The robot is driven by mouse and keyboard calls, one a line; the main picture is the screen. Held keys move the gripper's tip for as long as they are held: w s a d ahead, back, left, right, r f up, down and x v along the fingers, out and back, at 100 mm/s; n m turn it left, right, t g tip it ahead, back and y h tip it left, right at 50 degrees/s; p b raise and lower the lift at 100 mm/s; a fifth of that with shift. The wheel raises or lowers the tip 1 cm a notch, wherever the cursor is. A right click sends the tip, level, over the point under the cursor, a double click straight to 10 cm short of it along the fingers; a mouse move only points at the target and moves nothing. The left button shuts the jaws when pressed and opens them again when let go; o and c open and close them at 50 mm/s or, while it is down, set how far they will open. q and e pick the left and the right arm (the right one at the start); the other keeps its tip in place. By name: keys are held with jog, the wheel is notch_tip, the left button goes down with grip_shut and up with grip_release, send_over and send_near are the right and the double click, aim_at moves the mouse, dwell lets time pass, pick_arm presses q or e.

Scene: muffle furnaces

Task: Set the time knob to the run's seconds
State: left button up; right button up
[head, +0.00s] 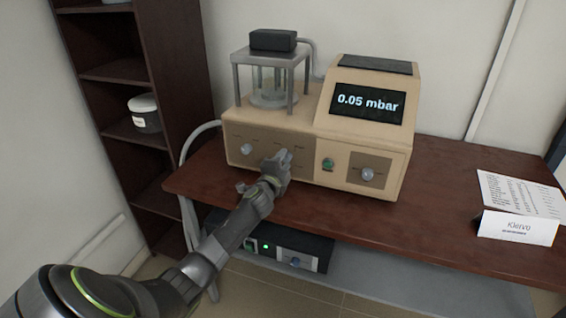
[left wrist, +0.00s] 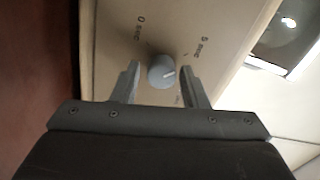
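The time knob (left wrist: 162,72) is a round grey knob on a tan panel, with small printed "sec" marks around it. Its pale pointer line points to the right in the left wrist view. My left gripper (head: 284,157) is at the front panel of the beige machine (head: 308,169) and hides this knob in the head view. In the left wrist view its two fingers (left wrist: 161,78) stand on either side of the knob, with a visible gap on each side. My right gripper is not in view.
Another knob (head: 247,149) is left of my gripper. A green button (head: 328,164) and a right knob (head: 367,174) are to its right. The display (head: 368,103) reads 0.05 mbar. A glass chamber (head: 273,84) tops the machine. A card (head: 517,228) and paper (head: 520,194) lie right.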

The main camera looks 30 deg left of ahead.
pick_arm(q)
jog(key=shift+o, duration=0.8)
jog(key=shift+s, duration=0.1)
jog(key=v, duration=1.7)
jog(key=shift+b, duration=0.3)
jog(key=shift+s+a+f, duration=0.1)
